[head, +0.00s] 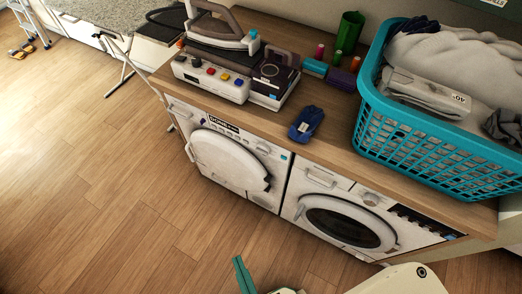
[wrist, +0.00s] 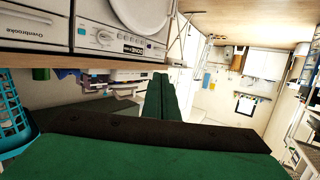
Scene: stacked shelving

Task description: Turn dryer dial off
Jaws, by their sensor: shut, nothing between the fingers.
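Two white front-loading machines stand side by side under a wooden counter. The left machine (head: 232,165) has a white round door, a black label and a dial (head: 263,148) on its top panel. The right machine (head: 345,218) has a dark glass door and its own dial (head: 371,198). I cannot tell for sure which is the dryer. The wrist view is upside down and shows the labelled machine's dial (wrist: 104,37) at upper left. My gripper (wrist: 165,96) has green fingers, shut and empty, apart from the dial. In the head view my gripper (head: 243,275) is low, before the machines.

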